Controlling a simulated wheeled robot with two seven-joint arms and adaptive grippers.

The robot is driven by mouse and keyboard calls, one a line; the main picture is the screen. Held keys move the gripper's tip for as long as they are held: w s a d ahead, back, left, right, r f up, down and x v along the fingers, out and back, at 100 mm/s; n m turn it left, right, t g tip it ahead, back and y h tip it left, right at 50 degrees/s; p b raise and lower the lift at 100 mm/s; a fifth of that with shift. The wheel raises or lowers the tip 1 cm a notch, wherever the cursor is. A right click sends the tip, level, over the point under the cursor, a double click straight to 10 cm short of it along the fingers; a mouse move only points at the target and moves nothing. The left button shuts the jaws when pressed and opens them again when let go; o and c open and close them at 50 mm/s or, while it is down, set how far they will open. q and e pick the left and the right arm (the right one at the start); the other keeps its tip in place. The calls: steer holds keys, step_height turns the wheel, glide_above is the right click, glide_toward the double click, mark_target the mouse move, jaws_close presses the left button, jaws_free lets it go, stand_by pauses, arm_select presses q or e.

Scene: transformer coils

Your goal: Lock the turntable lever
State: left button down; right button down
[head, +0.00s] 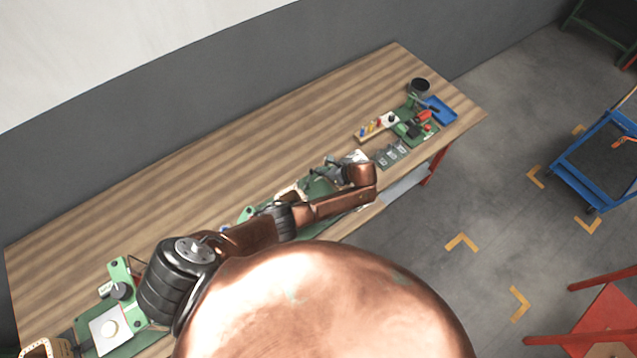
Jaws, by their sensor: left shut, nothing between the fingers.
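My left arm reaches across the front of the wooden bench. Its gripper (322,172) is shut and empty, low over a green board (318,189) near the middle of the bench's front edge. Grey and metallic parts beside the fingers are too small to tell apart. I cannot pick out the turntable lever for certain; the arm hides part of this area. A green fixture with a white plate (97,323), a pale round knob and a black knob stands at the near left end. My right gripper is not in view.
The wooden bench (200,165) is clear along its back. At its far right are a green station (417,127), a blue tray (442,110), a black cup (420,85) and a rack of small coloured pieces (371,128). A blue cart (590,170) stands on the floor.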

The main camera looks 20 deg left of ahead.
arm_select(q)
steer(key=shift+a, duration=0.1)
stand_by(0.6)
steer(key=shift+w+d, duration=0.1)
steer(key=shift+d, duration=0.35)
steer(key=d, duration=0.3)
steer(key=shift+w, duration=0.15)
steer(key=w+b+v, duration=0.1)
steer(key=v, duration=0.8)
steer(key=shift+w+d+r, duration=0.3)
steer(key=shift+w+d, duration=0.2)
steer(key=shift+w, duration=0.1)
